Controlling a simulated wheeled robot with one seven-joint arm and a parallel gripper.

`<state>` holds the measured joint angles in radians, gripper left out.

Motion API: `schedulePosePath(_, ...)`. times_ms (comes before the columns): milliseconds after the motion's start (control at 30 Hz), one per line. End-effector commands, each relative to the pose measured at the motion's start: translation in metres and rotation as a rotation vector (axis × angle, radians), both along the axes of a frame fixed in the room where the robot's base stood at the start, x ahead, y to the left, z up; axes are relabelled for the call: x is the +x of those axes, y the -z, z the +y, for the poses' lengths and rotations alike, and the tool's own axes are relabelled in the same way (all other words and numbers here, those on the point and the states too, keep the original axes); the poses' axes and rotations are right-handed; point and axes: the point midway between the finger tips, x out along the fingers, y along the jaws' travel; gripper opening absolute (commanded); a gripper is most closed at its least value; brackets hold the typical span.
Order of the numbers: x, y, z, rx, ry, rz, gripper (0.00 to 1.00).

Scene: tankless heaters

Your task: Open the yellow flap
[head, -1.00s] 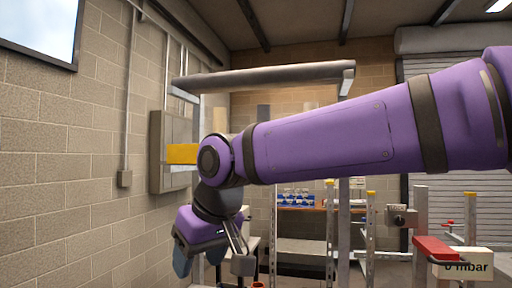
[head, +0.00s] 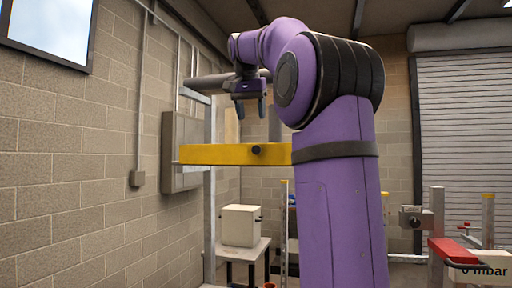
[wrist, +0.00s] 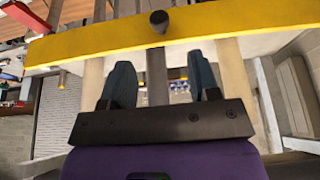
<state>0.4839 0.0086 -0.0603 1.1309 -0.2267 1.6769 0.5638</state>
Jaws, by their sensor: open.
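The yellow flap (head: 215,154) is a long flat horizontal panel with a dark round knob (head: 257,150), and my arm covers its right end in the head view. In the wrist view the yellow flap (wrist: 90,45) crosses the top of the picture, with the knob (wrist: 160,20) near its middle. My gripper (head: 251,112) is open and empty, fingers pointing down, and appears above the knob in the head view. In the wrist view the fingers of my gripper (wrist: 162,72) appear below the flap, apart from the knob. The gap in depth is hard to judge.
A grey wall box (head: 182,150) is on the brick wall at left. A grey horizontal bar (head: 205,83) shows behind my gripper. A white box (head: 240,225) stands on a small table below. A red-handled fitting (head: 452,250) and posts stand at right.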

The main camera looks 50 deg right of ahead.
Motion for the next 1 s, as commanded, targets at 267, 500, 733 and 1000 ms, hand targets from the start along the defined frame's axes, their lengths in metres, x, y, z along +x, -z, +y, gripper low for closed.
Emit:
schedulePosePath(267,0.003,0.023,-0.012,0.001,0.012,0.002,0.56)
schedulePosePath(500,0.01,0.063,-0.027,0.002,0.011,0.002,0.56)
schedulePosePath(733,0.014,0.089,-0.037,0.0,0.009,-0.001,0.56)
schedulePosePath(1000,0.016,0.098,-0.04,0.0,0.009,-0.002,0.56)
